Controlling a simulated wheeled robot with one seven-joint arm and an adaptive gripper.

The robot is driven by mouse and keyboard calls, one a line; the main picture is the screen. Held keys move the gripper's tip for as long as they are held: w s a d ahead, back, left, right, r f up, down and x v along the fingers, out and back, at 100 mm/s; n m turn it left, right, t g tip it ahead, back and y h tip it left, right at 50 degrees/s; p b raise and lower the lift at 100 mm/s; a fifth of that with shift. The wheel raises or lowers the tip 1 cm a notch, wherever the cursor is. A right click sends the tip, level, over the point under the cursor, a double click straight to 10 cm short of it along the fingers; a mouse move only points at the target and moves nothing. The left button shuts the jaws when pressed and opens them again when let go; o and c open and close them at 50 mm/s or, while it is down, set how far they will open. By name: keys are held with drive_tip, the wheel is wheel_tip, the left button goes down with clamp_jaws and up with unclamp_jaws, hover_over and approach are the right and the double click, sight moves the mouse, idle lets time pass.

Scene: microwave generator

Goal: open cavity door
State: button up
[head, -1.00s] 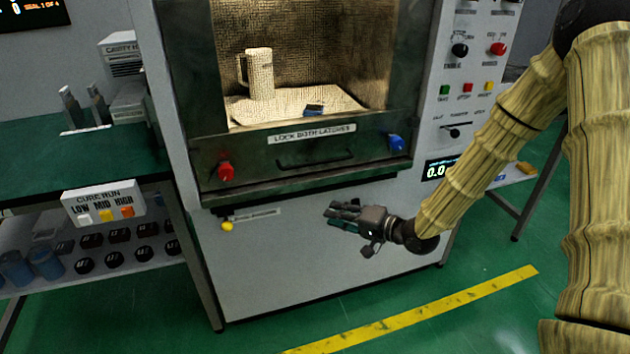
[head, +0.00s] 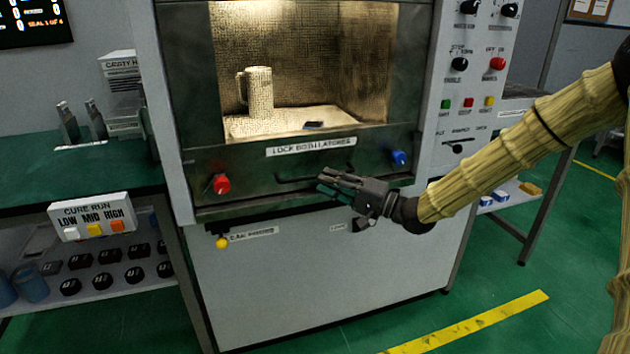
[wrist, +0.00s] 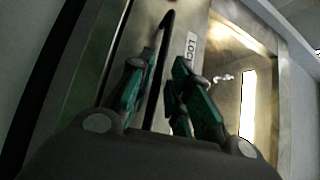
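The cavity door (head: 350,151) is a dark green panel with a large window, and it looks shut. A dark bar handle (head: 290,181) runs across its lower part, below the latch label. A red latch knob (head: 219,184) sits at the door's lower left and a blue latch knob (head: 399,158) at its lower right. My gripper (head: 326,184) is at the right part of the handle. In the wrist view, my gripper's teal-padded fingers (wrist: 158,88) are apart, with the black handle (wrist: 161,60) between them. I cannot tell whether they touch it.
A mug (head: 259,92) shows inside the cavity through the window. A control panel (head: 470,85) is right of the door. A green bench (head: 80,165) with a cure-run box (head: 92,217) stands at the left. A yellow knob (head: 222,242) is below the door. The floor in front is clear.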

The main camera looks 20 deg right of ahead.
sight(315, 177)
drive_tip(key=shift+x, duration=2.1)
clamp_jaws()
